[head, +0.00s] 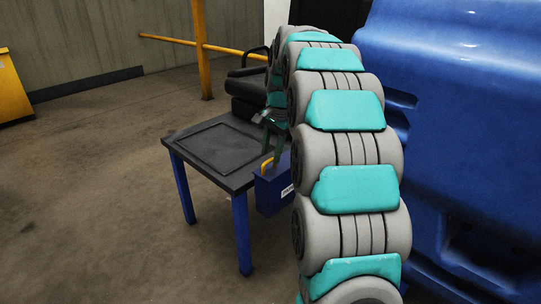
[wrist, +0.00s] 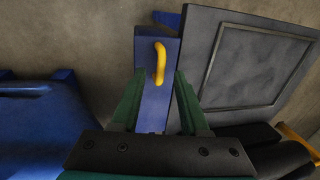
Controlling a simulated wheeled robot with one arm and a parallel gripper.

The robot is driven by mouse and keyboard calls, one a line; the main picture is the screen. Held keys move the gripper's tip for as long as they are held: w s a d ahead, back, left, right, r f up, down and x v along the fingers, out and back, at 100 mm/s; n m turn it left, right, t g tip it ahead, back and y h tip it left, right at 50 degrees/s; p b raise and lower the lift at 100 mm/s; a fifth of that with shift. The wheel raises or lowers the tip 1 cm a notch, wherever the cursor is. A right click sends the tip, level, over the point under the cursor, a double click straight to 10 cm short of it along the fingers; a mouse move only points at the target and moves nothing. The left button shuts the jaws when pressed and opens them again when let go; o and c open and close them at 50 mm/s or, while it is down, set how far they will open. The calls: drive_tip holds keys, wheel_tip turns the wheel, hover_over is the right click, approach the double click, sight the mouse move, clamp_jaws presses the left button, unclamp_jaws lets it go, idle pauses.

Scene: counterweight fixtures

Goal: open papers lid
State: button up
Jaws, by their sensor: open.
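A blue box (head: 270,192) with a small white label hangs at the right side of the dark table, partly hidden by my arm. The label text is too small to read surely. A yellow handle (head: 266,168) stands on its top; the lid appears shut. In the wrist view the handle (wrist: 160,62) is upright on the blue lid (wrist: 152,108). My gripper (wrist: 159,76) is open and empty, its two green fingers spread on either side of the lid below the handle in the picture. In the head view my gripper (head: 268,122) is above the box.
The dark table (head: 212,145) with blue legs stands left of the box; its top is bare. A black seat (head: 248,85) is behind it. A large blue body (head: 460,110) fills the right. A yellow post (head: 201,50) and rail stand behind. The floor at left is clear.

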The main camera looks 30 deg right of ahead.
drive_tip(key=shift+w+f, duration=0.15)
drive_tip(key=shift+f, duration=0.6)
drive_tip(key=shift+c, duration=0.2)
drive_tip(key=shift+a, duration=0.1)
clamp_jaws()
idle(0.5)
